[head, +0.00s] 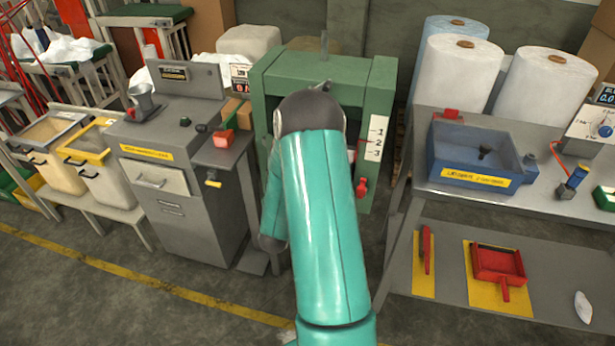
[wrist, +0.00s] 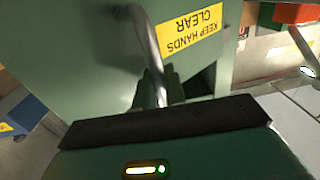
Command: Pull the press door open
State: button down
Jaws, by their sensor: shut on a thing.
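The green press (head: 381,90) stands at the back middle in the head view, with a white 1-2-3 scale plate on its right post. My teal arm hides most of its front, the door and my gripper in that view. In the wrist view the green press door (wrist: 70,45) fills the left and middle, with a yellow "KEEP HANDS CLEAR" label upside down. A grey metal bar handle (wrist: 148,45) runs down from the top to my gripper (wrist: 168,97), which is shut on it. The fingertips are mostly hidden. I cannot tell how far the door stands open.
A grey cabinet machine (head: 185,190) stands left of the press. A grey workbench (head: 450,205) with a blue tray (head: 470,172) stands close on the right. White rolls (head: 455,75) are behind it. Open floor with a yellow line (head: 150,285) lies in front.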

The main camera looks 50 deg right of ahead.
jog(key=w+a+m+g+h, duration=0.2)
jog(key=w+a+m+g, duration=0.2)
jog(key=w+a, duration=0.8)
jog(key=shift+a+m+g, duration=0.25)
jog(key=shift+m+g, duration=0.05)
jog(key=shift+g, duration=0.9)
jog(key=shift+r, duration=0.1)
jog(key=c, duration=1.8)
grip_release()
jog(key=shift+a, duration=0.1)
